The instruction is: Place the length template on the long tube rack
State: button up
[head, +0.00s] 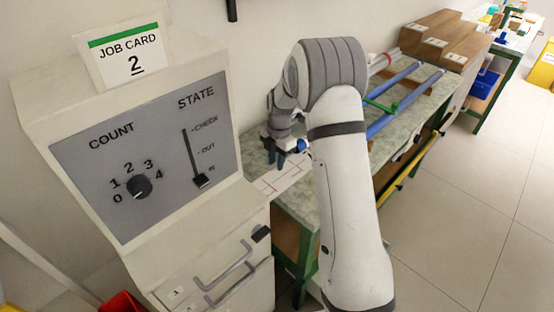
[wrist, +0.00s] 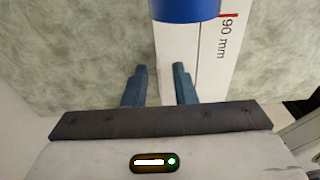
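My gripper (head: 290,163) is low over the near end of the bench in the head view. A blue rounded piece (wrist: 186,9) covers part of the board. Long blue tubes (head: 392,77) lie further along the bench, with a green bar (head: 381,106) near them. My arm hides part of this area.
The mottled green bench top (head: 402,124) runs away from me along the wall. Labelled wooden boxes (head: 446,38) stand at its far end. A grey panel (head: 140,150) with a knob and slider is at left, under a "JOB CARD 2" sign (head: 124,57). Open floor lies to the right.

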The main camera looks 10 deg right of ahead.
notch_tip(320, 180, up, 12)
jog(key=d, duration=0.1)
notch_tip(320, 180, up, 5)
jog(key=m, duration=0.5)
send_over(283, 178)
jog(key=s+r+m+t+h, duration=0.1)
jog(key=s+m+t, duration=0.2)
jog(key=s+m, duration=1.6)
jog(key=s+d, duration=0.1)
jog(key=s, duration=0.6)
jog(key=shift+s+m, duration=0.2)
jog(key=shift+m, duration=0.2)
jog(key=shift+r, duration=0.1)
jog(key=shift+r+p, duration=0.35)
jog(key=shift+r, duration=0.05)
